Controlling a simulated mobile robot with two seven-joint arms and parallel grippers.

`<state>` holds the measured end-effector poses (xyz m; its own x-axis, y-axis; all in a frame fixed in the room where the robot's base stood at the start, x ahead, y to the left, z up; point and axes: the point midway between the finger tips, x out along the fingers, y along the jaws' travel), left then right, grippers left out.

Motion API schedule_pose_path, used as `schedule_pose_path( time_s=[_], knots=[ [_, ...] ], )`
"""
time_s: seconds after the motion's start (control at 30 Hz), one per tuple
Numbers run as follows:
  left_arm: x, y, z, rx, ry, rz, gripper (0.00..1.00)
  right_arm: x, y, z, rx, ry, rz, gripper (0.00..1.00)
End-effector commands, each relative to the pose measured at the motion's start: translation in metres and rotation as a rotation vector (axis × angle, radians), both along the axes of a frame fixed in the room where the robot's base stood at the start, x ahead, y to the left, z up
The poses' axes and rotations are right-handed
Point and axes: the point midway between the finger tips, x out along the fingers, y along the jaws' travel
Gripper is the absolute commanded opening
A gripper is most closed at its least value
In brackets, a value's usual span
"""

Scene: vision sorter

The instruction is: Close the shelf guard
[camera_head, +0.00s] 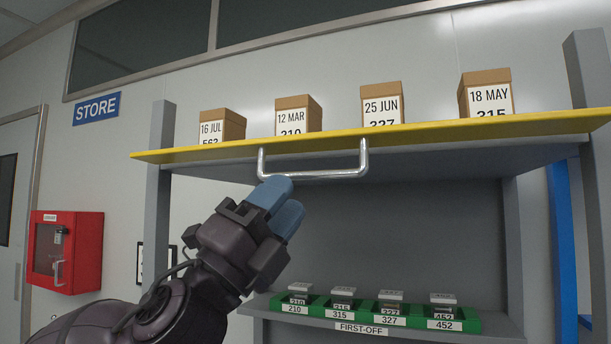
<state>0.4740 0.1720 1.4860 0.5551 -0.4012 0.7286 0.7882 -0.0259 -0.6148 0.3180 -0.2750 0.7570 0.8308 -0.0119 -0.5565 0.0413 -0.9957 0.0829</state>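The shelf guard appears to be the grey panel with a yellow front edge (440,132), lying roughly level across the upper part of the shelf unit. A silver U-shaped handle (330,175) hangs from its front edge. My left gripper (277,203) points up and right, with its blue fingertips just under the left end of the handle. The fingertips lie close together with no clear gap and nothing visible between them. The upper fingertip overlaps the handle's lower left corner in the picture; I cannot tell whether it touches. My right gripper is not in view.
Several labelled brown boxes (388,101) stand above the yellow edge. Below, a green tray (470,322) marked FIRST-OFF holds several small parts on the lower shelf. Grey posts (157,170) flank the unit. A red wall cabinet (88,245) hangs at the left. The space between shelves looks open.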

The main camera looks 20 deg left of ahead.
Motion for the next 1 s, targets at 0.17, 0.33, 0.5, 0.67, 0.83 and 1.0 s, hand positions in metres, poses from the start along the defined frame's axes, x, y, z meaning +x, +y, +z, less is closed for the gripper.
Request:
schedule_pose_path(
  time_s=[0.17, 0.33, 0.5, 0.67, 0.83, 1.0],
  knots=[
    [0.013, -0.010, 0.021, -0.001, -0.003, -0.001, 0.36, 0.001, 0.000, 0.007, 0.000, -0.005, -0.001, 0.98],
    [0.023, -0.017, 0.033, -0.002, -0.001, -0.001, 0.36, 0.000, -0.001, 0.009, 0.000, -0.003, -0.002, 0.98],
    [0.028, -0.020, 0.037, -0.001, 0.001, -0.001, 0.36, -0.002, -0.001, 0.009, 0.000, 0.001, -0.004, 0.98],
    [0.029, -0.021, 0.037, -0.001, 0.002, -0.001, 0.36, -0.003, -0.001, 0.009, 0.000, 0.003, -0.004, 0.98],
    [0.029, -0.021, 0.037, -0.001, 0.002, -0.001, 0.29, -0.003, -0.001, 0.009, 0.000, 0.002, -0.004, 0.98],
    [0.029, -0.021, 0.037, 0.000, 0.001, 0.000, 0.03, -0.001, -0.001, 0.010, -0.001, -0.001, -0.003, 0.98]
  ],
)
